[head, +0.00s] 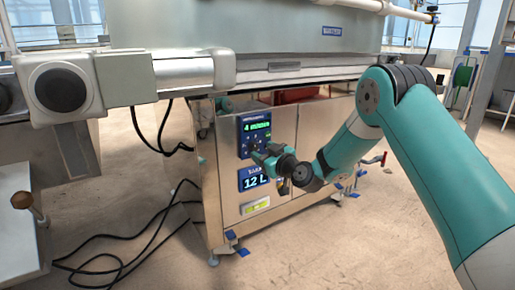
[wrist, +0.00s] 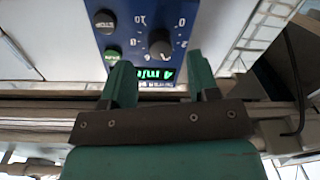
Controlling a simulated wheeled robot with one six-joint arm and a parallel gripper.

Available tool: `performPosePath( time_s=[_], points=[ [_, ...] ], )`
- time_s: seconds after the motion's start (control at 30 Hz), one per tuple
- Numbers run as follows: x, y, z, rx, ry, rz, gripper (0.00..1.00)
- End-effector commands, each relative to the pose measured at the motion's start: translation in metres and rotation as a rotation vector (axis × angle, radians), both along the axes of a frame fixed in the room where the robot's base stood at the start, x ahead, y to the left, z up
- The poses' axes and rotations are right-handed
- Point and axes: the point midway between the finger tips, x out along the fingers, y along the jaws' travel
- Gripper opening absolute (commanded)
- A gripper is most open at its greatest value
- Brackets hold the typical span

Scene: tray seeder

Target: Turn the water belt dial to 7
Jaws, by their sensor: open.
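A dark round dial (wrist: 160,42) with white numbers around it sits on a blue control panel (wrist: 133,12) in the wrist view, which shows the panel upside down. A green display (wrist: 155,73) beside it reads 4, apparently m/min. My gripper (wrist: 162,72) is open, its two green fingers apart and pointing at the panel, with the dial beyond the gap and nothing between them. In the head view the blue panel (head: 246,124) is on the steel cabinet, and my gripper (head: 262,153) is at its lower part, hiding the dial there. The dial's pointer is too small to read.
A lower display (head: 256,182) reads 12 L. Black cables (head: 130,238) lie on the floor at left. A machine body (head: 240,30) overhangs the cabinet.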

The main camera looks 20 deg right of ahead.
Motion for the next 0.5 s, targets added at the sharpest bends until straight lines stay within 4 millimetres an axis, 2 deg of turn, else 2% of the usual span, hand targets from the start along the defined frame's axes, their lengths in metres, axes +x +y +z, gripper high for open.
performPosePath(
  time_s=[0.2, 0.5],
  points=[
    [0.027, 0.011, -0.001, 0.001, -0.002, 0.001, 0.55],
    [0.033, 0.012, -0.001, 0.001, 0.002, -0.002, 0.55]
  ],
)
